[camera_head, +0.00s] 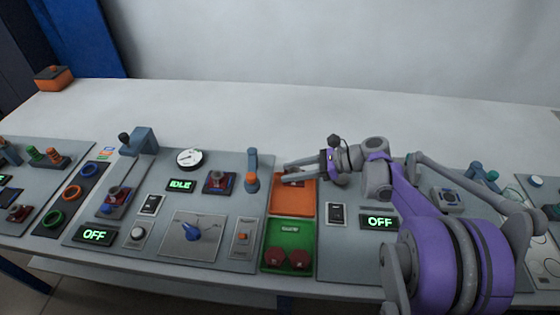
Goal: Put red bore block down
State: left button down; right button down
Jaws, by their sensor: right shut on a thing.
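My right gripper (287,173) reaches in from the right and hangs over the far part of the orange tray (293,207). Its fingers point left and are shut on the red bore block, which is mostly hidden by the fingers; only a dark reddish patch shows below them. I cannot tell whether the block touches the tray floor. The green tray (289,237) adjoins the orange tray on the near side. Two dark red round-faced pieces (277,258) lie side by side at its near end. My left gripper is not in view.
A blue-grey lever with an orange band (252,180) stands just left of the orange tray. Panels with switches, a dial gauge (189,158) and a blue knob (192,232) fill the left. The table (230,115) behind is mostly bare. An orange box (54,78) sits far left.

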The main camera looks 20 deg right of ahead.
jog(key=shift+r, duration=0.5)
jog(key=w+a+m+t+h+p, duration=0.4)
jog(key=m+t+h+p, duration=0.2)
jog(key=m+h, duration=0.2)
jog(key=shift+w+a+r+m+t, duration=0.25)
jog(key=shift+r+m+t, duration=0.2)
jog(key=shift+m, duration=0.25)
jog(key=shift+d, duration=0.1)
